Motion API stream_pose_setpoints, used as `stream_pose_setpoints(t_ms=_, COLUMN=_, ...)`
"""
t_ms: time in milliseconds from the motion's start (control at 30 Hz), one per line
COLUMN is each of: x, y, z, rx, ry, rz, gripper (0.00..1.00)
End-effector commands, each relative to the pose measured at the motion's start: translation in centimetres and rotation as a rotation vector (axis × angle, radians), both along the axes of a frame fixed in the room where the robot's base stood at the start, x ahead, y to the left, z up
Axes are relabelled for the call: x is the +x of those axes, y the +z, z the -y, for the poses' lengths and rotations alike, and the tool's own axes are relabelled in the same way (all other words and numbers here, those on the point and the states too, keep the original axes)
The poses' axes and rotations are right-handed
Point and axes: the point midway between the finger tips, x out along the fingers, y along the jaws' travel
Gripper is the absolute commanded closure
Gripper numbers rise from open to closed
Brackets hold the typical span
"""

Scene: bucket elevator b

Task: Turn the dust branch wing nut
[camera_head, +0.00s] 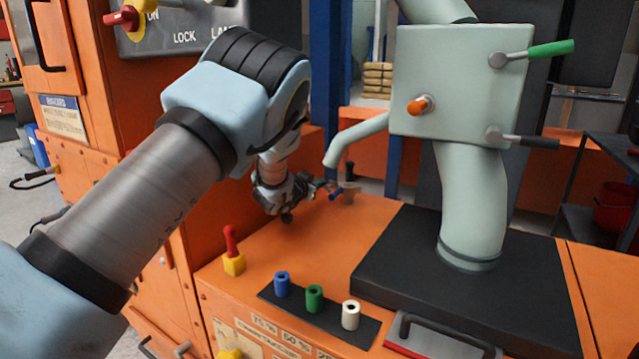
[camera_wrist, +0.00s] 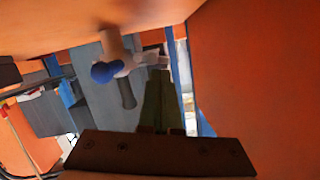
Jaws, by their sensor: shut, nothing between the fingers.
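In the wrist view the blue end (camera_wrist: 105,72) and the black grip (camera_wrist: 127,95) show just left of my fingers. My gripper (camera_head: 325,185) is shut and empty, close beside the fitting; its fingers also show in the wrist view (camera_wrist: 161,98). Contact between them cannot be made out.
A pale green box (camera_head: 455,75) with a green-handled lever (camera_head: 545,49) and an orange knob (camera_head: 421,105) stands at the right. A red switch (camera_head: 231,245) and blue, green and white sockets (camera_head: 315,298) sit on the front deck. An orange wall (camera_wrist: 250,70) is close at right.

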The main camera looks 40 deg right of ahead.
Motion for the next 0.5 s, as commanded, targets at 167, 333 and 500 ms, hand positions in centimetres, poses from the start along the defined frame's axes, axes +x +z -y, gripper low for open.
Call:
stream_pose_setpoints(t_ms=167, x=0.12, y=-0.03, z=-0.06, rx=-0.001, ry=0.002, rz=-0.007, gripper=1.0)
stream_pose_setpoints(t_ms=333, x=0.65, y=-0.46, z=-0.25, rx=-0.022, ry=0.004, rz=-0.086, gripper=1.0)
stream_pose_setpoints(t_ms=500, x=0.91, y=-0.75, z=-0.35, rx=-0.052, ry=0.005, rz=-0.21, gripper=1.0)
